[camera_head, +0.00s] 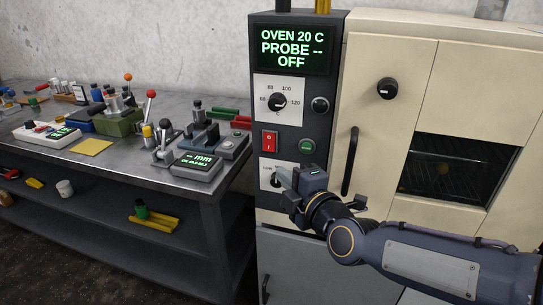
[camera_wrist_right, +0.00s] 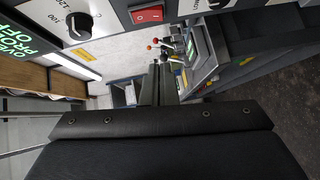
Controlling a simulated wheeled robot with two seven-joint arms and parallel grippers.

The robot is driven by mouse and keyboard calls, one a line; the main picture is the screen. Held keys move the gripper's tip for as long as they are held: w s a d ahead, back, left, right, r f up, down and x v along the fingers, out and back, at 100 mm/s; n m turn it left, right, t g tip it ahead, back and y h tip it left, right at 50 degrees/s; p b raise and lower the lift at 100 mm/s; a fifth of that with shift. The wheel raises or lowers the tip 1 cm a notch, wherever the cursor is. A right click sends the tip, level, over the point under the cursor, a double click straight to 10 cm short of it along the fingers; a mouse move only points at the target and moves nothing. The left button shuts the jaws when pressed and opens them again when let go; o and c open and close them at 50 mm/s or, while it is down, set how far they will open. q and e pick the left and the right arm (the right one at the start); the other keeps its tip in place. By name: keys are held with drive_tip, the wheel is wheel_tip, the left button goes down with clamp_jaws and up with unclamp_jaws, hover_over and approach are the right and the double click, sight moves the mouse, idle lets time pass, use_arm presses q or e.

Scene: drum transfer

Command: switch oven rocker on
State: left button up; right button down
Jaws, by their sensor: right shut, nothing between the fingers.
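The red oven rocker (camera_head: 269,141) sits on the dark control panel (camera_head: 320,110) of the oven, below the temperature dial. It also shows at the top of the right wrist view (camera_wrist_right: 147,14). The oven display (camera_head: 291,49) reads "OVEN 20 C PROBE -- OFF". My right gripper (camera_head: 287,190) is in front of the lower panel, below and slightly right of the rocker. Its fingers (camera_wrist_right: 158,72) are shut and empty, and look apart from the rocker. The hand partly hides the lower knob plate (camera_head: 268,167). My left gripper is out of view.
The oven door handle (camera_head: 350,161) stands out on the right. A metal bench (camera_head: 115,165) with several instruments stands at left.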

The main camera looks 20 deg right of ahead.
drive_tip(key=b, duration=0.2)
approach(264, 148)
drive_tip(key=w+a, duration=0.3)
drive_tip(key=a, duration=0.1)
drive_tip(key=shift+w+d+f+b, duration=0.2)
drive_tip(key=shift+w+d+b, duration=0.05)
drive_tip(key=shift+w+d, duration=0.45)
drive_tip(key=shift+w+d+f+b, duration=0.2)
drive_tip(key=shift+w+d+b, duration=0.05)
drive_tip(key=shift+w+d, duration=0.45)
